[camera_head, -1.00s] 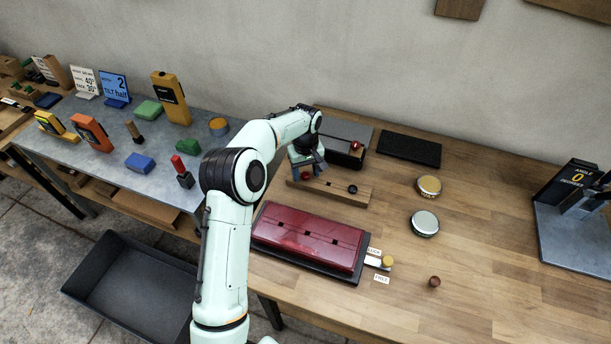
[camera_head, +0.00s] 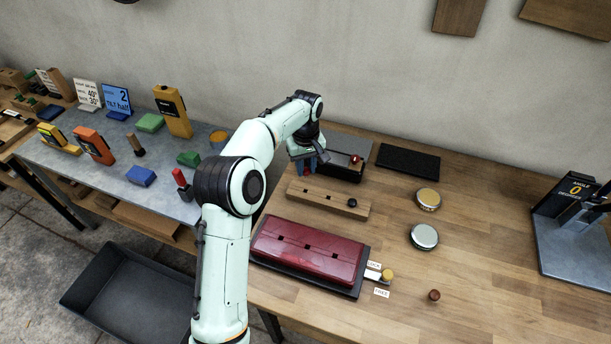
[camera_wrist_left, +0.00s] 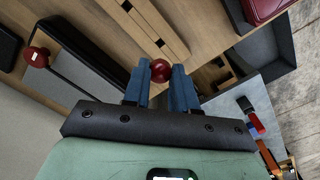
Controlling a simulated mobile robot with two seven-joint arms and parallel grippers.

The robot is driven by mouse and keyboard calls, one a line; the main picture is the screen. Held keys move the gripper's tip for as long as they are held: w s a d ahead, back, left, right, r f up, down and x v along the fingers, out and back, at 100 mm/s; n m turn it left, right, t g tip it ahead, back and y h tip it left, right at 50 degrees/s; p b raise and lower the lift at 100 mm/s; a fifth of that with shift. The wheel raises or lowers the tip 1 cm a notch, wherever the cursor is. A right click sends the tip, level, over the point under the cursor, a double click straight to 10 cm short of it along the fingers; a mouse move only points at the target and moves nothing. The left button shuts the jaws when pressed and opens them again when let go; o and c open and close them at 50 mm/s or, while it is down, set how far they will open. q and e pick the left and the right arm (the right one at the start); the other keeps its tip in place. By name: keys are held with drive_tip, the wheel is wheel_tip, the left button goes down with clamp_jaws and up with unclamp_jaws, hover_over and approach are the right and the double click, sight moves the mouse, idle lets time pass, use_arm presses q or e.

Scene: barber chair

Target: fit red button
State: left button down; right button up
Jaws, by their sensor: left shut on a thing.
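My left gripper (camera_head: 308,169) is shut on a small round red button (camera_wrist_left: 160,70), held between its blue fingers in the left wrist view. In the head view the button is partly hidden by the fingers. Behind is a black box (camera_head: 341,168) with a red knob (camera_head: 356,159), which also shows in the left wrist view (camera_wrist_left: 37,57). My right gripper is not in view.
A maroon panel (camera_head: 310,248) with dark slots lies at the front. Two round tins (camera_head: 428,198) and (camera_head: 424,236), a black mat (camera_head: 409,161) and a small brown knob (camera_head: 434,295) stand to the right. The right middle of the bench is clear.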

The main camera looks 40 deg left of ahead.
use_arm(q)
drive_tip(key=s+d+r+b, duration=0.2)
drive_tip(key=s+d, duration=1.1)
drive_tip(key=s, duration=0.3)
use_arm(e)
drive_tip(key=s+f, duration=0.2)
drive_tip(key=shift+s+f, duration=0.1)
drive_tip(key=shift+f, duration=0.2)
use_arm(q)
drive_tip(key=shift+f, duration=0.2)
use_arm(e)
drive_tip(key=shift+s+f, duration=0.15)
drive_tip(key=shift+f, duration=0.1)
use_arm(q)
drive_tip(key=shift+f+b, duration=2.55)
drive_tip(key=shift+f, duration=0.9)
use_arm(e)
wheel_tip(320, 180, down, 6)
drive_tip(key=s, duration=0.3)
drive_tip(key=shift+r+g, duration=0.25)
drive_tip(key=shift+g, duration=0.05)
use_arm(q)
drive_tip(key=c, duration=0.8)
unclamp_jaws()
